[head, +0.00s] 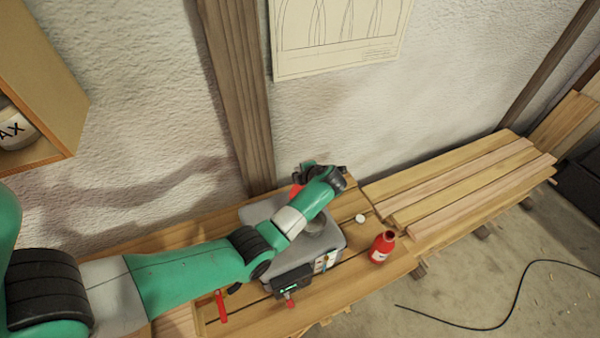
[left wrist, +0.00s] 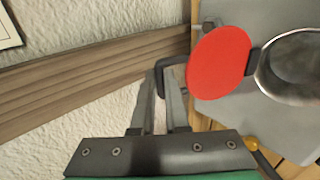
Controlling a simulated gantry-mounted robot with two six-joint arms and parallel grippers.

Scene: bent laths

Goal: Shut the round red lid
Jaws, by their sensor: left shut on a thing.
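The round red lid (left wrist: 219,62) shows in the left wrist view, standing open beside a round metal-rimmed opening (left wrist: 268,78) on a grey box. A dark hinge piece joins lid and rim. A dark loop handle (left wrist: 172,61) sticks out from the lid's far side. My left gripper (left wrist: 163,90) is shut on this handle. In the head view only a bit of the red lid (head: 296,190) shows, beside my left wrist; my arm hides much of the grey box (head: 262,212). My right gripper is not in view.
The box stands on a wooden bench, with a red bottle (head: 382,247) and a white cap (head: 360,218) to its right. Red-handled tools (head: 220,306) lie in front. Stacked laths (head: 460,185) lie to the right. A wooden post (head: 238,90) and wall stand close behind.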

